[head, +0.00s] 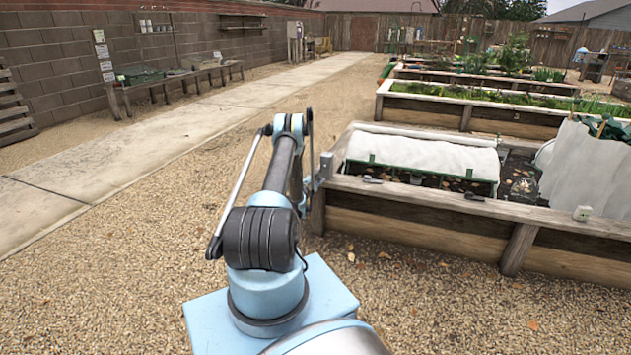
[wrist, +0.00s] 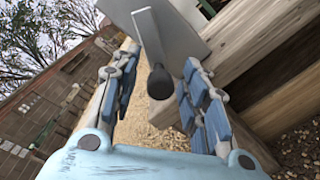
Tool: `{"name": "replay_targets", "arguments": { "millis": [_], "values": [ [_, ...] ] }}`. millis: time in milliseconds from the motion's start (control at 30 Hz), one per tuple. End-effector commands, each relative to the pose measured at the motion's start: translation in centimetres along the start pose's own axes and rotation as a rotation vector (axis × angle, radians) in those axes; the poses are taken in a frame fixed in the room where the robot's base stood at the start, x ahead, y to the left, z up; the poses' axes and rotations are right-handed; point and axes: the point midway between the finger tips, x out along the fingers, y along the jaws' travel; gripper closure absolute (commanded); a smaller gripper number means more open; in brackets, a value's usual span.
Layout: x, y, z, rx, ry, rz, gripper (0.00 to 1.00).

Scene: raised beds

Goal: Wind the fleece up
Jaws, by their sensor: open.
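White fleece (head: 425,152) lies over the left part of the nearest raised bed, with a green bar (head: 420,173) along its front edge. A grey bracket (head: 326,165) stands at the bed's left front corner. In the wrist view a grey crank arm (wrist: 148,35) with a dark knob (wrist: 160,82) comes down in front of a grey plate (wrist: 187,22). My gripper (wrist: 161,66) is open, with a blue padded finger on each side of the knob in the picture. Gaps show on both sides.
The bed's wooden front wall (head: 420,220) is close to my arm. Gravel (head: 440,305) in front is clear. A bench (head: 170,85) stands by the wall.

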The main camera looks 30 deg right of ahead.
Motion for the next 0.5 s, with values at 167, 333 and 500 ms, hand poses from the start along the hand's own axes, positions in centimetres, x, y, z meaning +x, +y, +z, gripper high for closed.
{"name": "replay_targets", "arguments": {
  "millis": [167,333,500],
  "values": [
    [0.0,0.9,0.5,0.0,0.0,0.0,0.59],
    [-0.1,2.8,1.7,-0.001,0.0,0.0,0.59],
    [-0.2,5.0,3.1,-0.001,0.0,-0.001,0.59]
  ]
}}
